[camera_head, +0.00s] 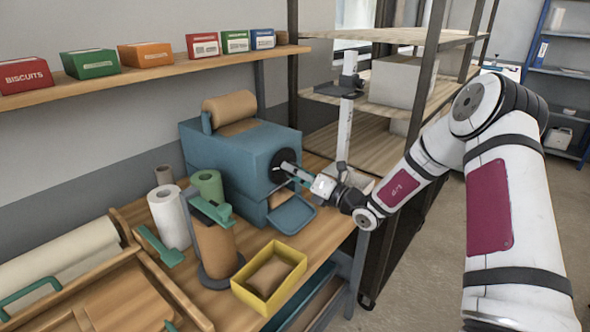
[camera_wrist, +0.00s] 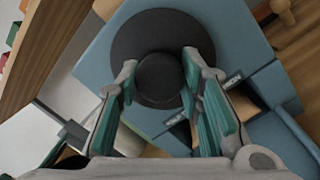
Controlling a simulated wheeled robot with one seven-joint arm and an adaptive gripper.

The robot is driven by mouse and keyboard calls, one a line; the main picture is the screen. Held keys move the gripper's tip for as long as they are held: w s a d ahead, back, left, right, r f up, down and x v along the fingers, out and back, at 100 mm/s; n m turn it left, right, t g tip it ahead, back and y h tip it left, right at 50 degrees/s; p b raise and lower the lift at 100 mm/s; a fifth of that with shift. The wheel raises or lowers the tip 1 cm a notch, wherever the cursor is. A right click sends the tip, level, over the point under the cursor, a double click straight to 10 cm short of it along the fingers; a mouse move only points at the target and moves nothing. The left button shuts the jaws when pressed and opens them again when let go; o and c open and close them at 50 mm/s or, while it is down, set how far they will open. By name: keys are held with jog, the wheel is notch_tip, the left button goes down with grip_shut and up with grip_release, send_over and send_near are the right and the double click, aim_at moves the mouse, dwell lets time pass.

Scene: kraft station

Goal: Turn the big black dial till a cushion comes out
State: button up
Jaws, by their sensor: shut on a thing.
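The big black dial (camera_wrist: 160,38) is on the face of the blue machine (camera_head: 233,150). It is a dark disc with a raised round knob (camera_wrist: 159,78) in its middle, seen in the wrist view. My gripper (camera_wrist: 158,78) has its two teal-padded fingers on either side of the knob, shut on it. A brown paper roll (camera_head: 230,107) sits on top of the machine. A blue tray (camera_head: 292,214) juts out below the dial.
A metal rack (camera_head: 432,60) is behind my arm.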

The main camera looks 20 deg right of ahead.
jog(key=shift+m+p, duration=0.4)
jog(key=shift+m, duration=0.9)
jog(key=o, duration=1.2)
jog(key=shift+c, duration=0.2)
jog(key=v, duration=1.2)
jog(key=shift+s+a, duration=0.1)
jog(key=shift+s, duration=0.05)
